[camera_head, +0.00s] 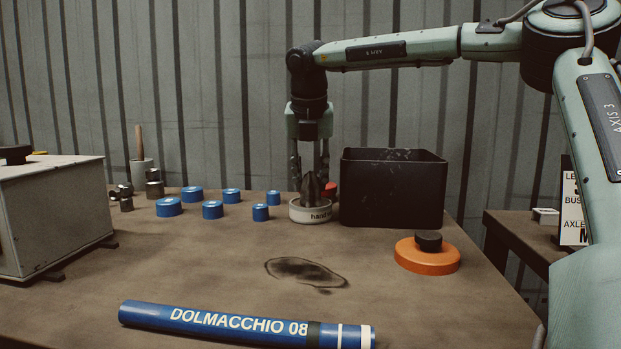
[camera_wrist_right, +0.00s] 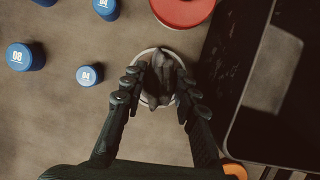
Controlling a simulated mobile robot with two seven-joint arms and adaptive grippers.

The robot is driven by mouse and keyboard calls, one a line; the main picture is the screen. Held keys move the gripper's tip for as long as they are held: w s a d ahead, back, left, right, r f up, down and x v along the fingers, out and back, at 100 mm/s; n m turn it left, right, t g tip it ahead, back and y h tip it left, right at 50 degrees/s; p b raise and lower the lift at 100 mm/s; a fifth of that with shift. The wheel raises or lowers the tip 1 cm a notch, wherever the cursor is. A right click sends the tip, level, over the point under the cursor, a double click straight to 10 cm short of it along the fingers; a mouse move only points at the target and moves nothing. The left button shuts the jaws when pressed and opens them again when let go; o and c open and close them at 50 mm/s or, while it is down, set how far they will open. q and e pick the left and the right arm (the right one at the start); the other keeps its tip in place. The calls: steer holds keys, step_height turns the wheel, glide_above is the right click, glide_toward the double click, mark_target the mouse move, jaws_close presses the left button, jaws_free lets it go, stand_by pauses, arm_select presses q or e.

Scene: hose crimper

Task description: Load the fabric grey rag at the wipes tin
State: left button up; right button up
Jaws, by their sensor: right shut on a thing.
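The grey rag (camera_head: 311,188) is a dark crumpled cloth, held upright at the white wipes tin (camera_head: 310,214), whose label is partly readable as "hand". My right gripper (camera_head: 310,178) points straight down and is shut on the rag, directly above the tin. In the right wrist view, the rag (camera_wrist_right: 160,78) lies between the fingers of my right gripper (camera_wrist_right: 158,100), and the tin's pale rim (camera_wrist_right: 144,98) shows around it. How deep the rag's lower end sits in the tin is hidden. My left gripper is not in view.
A black bin (camera_head: 393,190) stands just right of the tin. A red round thing (camera_wrist_right: 184,8) is behind the tin. Several blue cylinders (camera_head: 213,210) stand to the left. An orange disc (camera_head: 427,256) and a blue tube (camera_head: 240,325) lie nearer. The table's middle has a dark stain.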

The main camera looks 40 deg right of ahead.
stand_by(0.5)
steer(key=shift+r+p, duration=2.6)
steer(key=shift+r, duration=0.85)
steer(key=shift+r, duration=0.1)
